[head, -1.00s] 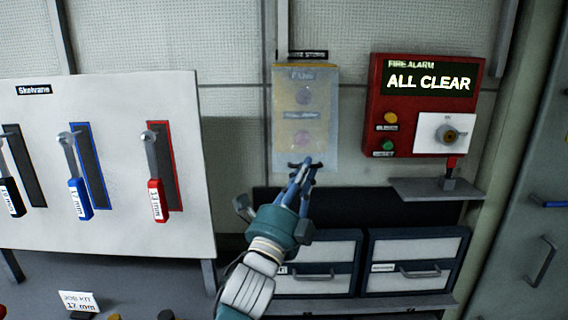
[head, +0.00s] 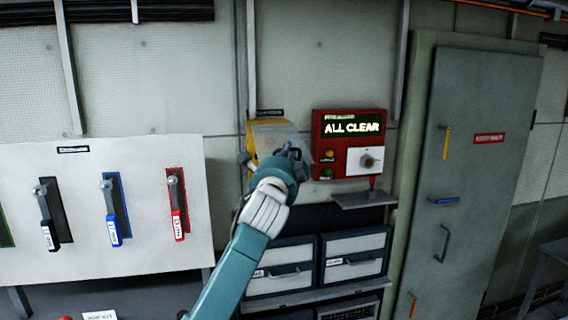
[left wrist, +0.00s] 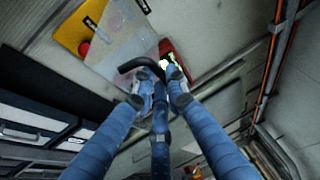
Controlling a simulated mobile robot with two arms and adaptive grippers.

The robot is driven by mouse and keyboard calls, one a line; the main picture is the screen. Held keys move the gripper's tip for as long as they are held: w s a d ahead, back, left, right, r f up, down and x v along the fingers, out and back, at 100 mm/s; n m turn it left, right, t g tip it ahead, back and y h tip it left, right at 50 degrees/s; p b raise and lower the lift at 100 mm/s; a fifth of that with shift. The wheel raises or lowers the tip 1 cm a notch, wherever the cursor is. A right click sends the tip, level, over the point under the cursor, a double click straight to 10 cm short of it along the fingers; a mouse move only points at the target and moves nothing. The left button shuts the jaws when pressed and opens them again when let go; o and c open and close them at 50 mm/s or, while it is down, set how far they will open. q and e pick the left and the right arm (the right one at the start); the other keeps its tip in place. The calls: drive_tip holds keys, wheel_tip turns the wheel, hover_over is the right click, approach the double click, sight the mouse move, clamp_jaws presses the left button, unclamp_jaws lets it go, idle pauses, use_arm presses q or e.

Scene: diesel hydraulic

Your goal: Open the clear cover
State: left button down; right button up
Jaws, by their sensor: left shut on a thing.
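The yellow panel (head: 265,132) is on the back wall, left of the red fire alarm box. In the left wrist view the panel (left wrist: 72,33) shows a red button (left wrist: 84,48) beside the clear cover's edge. The clear cover (left wrist: 128,42) stands swung out at an angle from the panel; it also shows in the head view (head: 294,137). My left gripper (left wrist: 158,88) is shut on the cover's black handle (left wrist: 140,65). In the head view this gripper (head: 290,152) hides the lower part of panel and cover. My right gripper is not in view.
The fire alarm box (head: 349,143), reading ALL CLEAR, is close to the right of my gripper, with a small shelf (head: 364,200) below. Drawers (head: 281,268) are under the arm.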

use_arm(q)
wheel_tip(320, 180, up, 11)
drive_tip(key=n+g+p, duration=0.1)
drive_tip(key=n+g, duration=0.1)
drive_tip(key=g, duration=0.3)
drive_tip(key=shift+w+a, duration=0.15)
drive_tip(key=shift+w, duration=0.3)
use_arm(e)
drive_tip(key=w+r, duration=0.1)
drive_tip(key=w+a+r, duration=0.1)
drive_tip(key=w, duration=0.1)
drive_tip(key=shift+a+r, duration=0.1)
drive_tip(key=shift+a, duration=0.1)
use_arm(q)
drive_tip(key=shift+r, duration=0.1)
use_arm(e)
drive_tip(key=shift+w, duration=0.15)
use_arm(q)
drive_tip(key=c, duration=2)
unclamp_jaws()
drive_tip(key=shift+w+a, duration=0.1)
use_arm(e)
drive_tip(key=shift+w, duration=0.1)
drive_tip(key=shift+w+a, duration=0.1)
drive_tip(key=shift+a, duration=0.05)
use_arm(q)
drive_tip(key=v, duration=1.2)
